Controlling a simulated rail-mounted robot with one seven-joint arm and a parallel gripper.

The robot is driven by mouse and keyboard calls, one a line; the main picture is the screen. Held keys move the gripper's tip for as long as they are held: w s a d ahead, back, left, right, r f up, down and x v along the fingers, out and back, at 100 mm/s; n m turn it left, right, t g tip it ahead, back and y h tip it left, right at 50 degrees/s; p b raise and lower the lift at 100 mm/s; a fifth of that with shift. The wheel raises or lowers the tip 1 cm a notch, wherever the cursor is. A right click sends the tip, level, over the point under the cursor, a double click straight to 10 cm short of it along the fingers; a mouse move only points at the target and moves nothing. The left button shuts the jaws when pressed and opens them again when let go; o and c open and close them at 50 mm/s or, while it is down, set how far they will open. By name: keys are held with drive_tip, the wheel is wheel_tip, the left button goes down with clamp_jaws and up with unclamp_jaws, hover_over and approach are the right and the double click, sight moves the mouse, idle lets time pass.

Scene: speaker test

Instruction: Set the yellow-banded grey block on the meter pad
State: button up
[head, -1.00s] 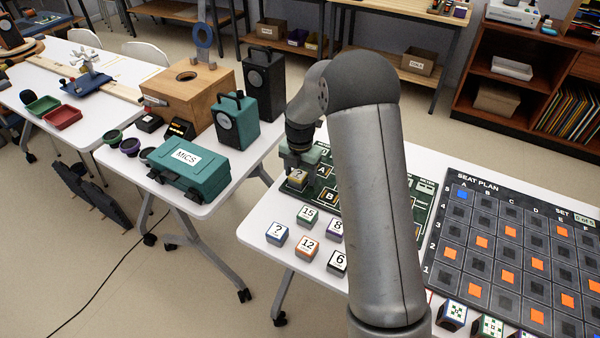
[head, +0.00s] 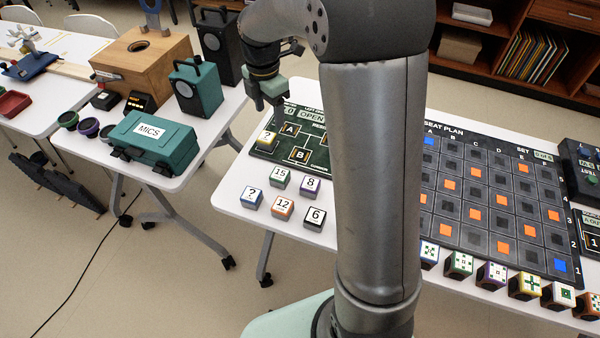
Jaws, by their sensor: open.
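The yellow-banded grey block (head: 266,139), with a "?" on top, sits upright on the left end of the dark green circuit board (head: 318,168). The board shows squares marked A and B and a display reading OPEN. I cannot make out a label for the meter pad; the block may cover it. My gripper (head: 273,107) is open and empty, above and apart from the block, over the board's back left. My arm hides the board's right part.
Blocks marked "?" (head: 252,196), 15 (head: 280,177), 8 (head: 310,185), 12 (head: 283,206) and 6 (head: 315,217) stand in front of the board. The seat plan board (head: 490,200) lies at right. A teal MICS case (head: 152,142) is on the left table.

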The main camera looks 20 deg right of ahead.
drive_tip(key=s+m, duration=2.1)
drive_tip(key=s, duration=0.6)
drive_tip(key=shift+f+m, duration=0.35)
drive_tip(key=shift+m, duration=0.05)
